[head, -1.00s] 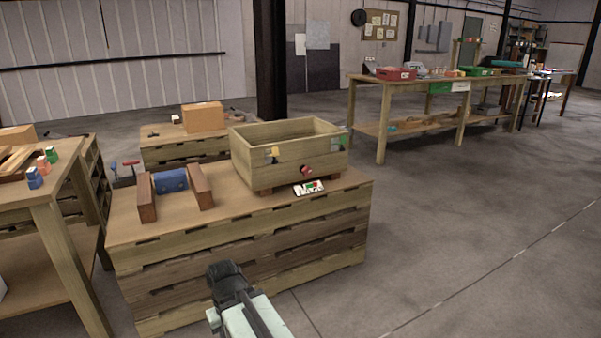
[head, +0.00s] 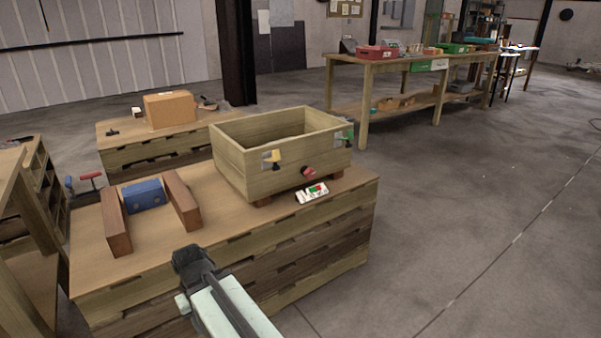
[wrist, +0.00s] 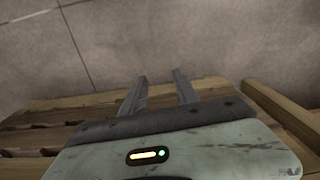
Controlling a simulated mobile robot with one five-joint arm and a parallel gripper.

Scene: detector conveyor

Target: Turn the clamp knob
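A wooden box (head: 250,181) stands on a pallet-stack bench (head: 240,236). Its front face carries a red knob (head: 309,172) low down and a yellow knob (head: 276,161) to the left. A green knob (head: 348,133) shows at its right end. I cannot tell for sure which one is the clamp knob. My gripper (head: 188,257) is in front of the bench in the head view, left of the knobs and touching none. In the wrist view its two fingers (wrist: 160,76) are apart with nothing between them. No knob shows there.
A blue block (head: 143,195) sits between two brown blocks (head: 182,200) left of the box. A white card (head: 312,192) with red and green marks lies before the red knob. Open floor (head: 450,220) lies to the right.

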